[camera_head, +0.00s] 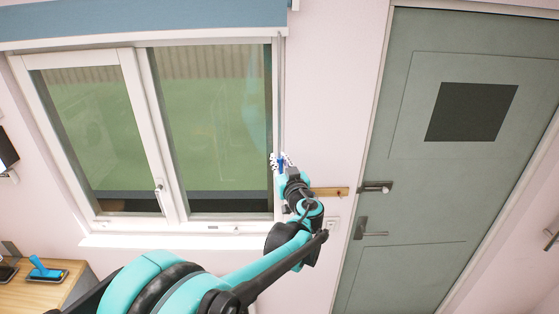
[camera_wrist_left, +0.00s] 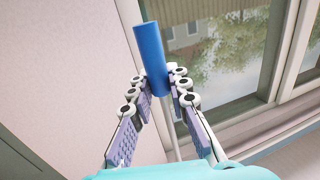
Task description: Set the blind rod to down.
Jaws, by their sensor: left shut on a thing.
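The blind rod shows its thick blue handle (camera_wrist_left: 152,50) in the left wrist view, with a thin pale shaft (camera_wrist_left: 176,142) running on between the fingers. My left gripper (camera_wrist_left: 161,84) is shut on the handle, one finger on each side of it. In the head view, my left gripper (camera_head: 281,160) is at the right edge of the window, and a small bit of the blue handle (camera_head: 281,166) shows between its fingers. The blue blind (camera_head: 150,20) covers only the top of the window. My right gripper is not in view.
The window (camera_head: 178,130) has a white frame with a handle (camera_head: 159,190). A wooden bar (camera_head: 330,191) is on the wall just right of my gripper. A wooden surface (camera_head: 38,294) is at lower left.

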